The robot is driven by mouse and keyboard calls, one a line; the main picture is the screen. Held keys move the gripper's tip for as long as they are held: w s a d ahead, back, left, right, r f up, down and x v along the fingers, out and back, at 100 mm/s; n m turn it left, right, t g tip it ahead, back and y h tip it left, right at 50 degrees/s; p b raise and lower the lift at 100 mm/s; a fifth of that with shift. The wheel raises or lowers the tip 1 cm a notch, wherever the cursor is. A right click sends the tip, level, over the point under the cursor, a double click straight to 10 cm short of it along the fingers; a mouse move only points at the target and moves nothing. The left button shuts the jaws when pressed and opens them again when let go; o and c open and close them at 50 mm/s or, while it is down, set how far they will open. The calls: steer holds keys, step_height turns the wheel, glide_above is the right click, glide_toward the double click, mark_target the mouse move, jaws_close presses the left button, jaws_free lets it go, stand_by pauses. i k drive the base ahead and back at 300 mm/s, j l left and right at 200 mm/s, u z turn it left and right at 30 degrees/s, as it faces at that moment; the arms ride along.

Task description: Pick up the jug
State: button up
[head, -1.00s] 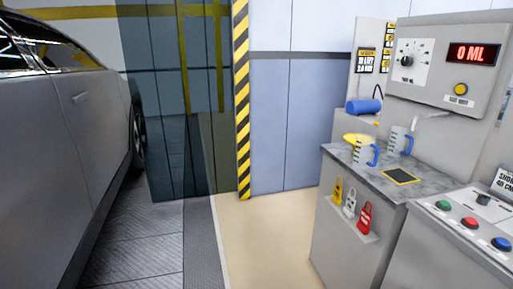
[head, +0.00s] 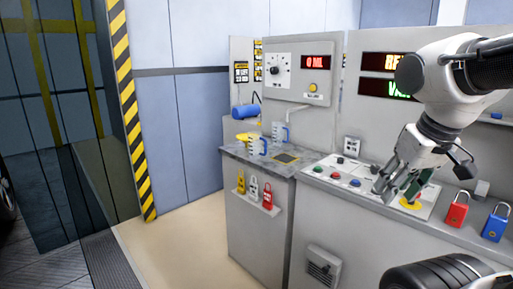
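Two clear jugs with blue handles stand on the grey worktop (head: 232,151) left of centre in the head view. The front jug (head: 254,146) stands near a yellow object, perhaps a funnel (head: 246,137). The other jug (head: 278,132) stands just behind and to the right, below the dispenser spout. My gripper (head: 396,194) hangs over the button panel, well to the right of both jugs. Its fingers look spread, with nothing seen between them.
A dispenser (head: 299,72) showing "0 ML" stands behind the jugs. A blue cylinder (head: 243,111) lies at the back left. Padlocks hang on the cabinet front; a red padlock (head: 457,212) and blue padlock (head: 495,226) stand at right. Floor (head: 180,250) is clear at left.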

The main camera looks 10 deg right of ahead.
mark_target(255, 139)
steer(key=i+j+z, duration=0.1)
steer(key=z, duration=0.25)
steer(key=i+j+z, duration=0.1)
steer(key=z, duration=0.2)
steer(key=i+j+z, duration=0.15)
steer(key=j, duration=0.15)
steer(key=i+j+z, duration=0.1)
steer(key=j, duration=0.25)
steer(key=i+j+z, duration=0.15)
steer(key=j, duration=0.2)
steer(key=i+j+z, duration=0.1)
steer(key=j, duration=0.25)
steer(key=i+j, duration=0.15)
steer(key=j, duration=0.2)
steer(key=i+j, duration=0.1)
steer(key=j, duration=0.25)
steer(key=i+j, duration=0.15)
steer(key=j, duration=0.2)
steer(key=i+j, duration=0.1)
steer(key=j, duration=0.25)
steer(key=i+j+z, duration=0.1)
steer(key=j, duration=0.25)
steer(key=i+j, duration=0.15)
steer(key=j, duration=0.2)
